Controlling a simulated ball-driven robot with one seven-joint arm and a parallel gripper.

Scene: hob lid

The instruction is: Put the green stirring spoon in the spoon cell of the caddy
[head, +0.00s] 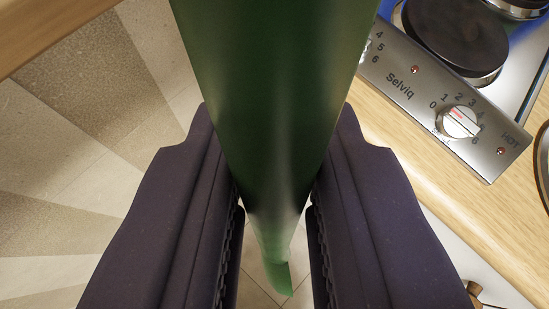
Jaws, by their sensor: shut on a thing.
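The green stirring spoon (280,80) fills the middle of the head view, close to the camera. Its wide part runs out of the top of the picture, and it tapers down to a narrow green end (277,276) at the bottom. My gripper (277,195) is shut on it, with one dark finger on each side. The spoon is held in the air, partly over the floor beside the counter's edge. The caddy and its spoon cell are not in this view.
A hob (455,90) with a steel control panel, a knob (460,122) and a dark hotplate (454,35) sits on a wooden counter (445,185) at the right. Tiled floor (70,180) shows at the left. A wooden edge (45,30) crosses the top left corner.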

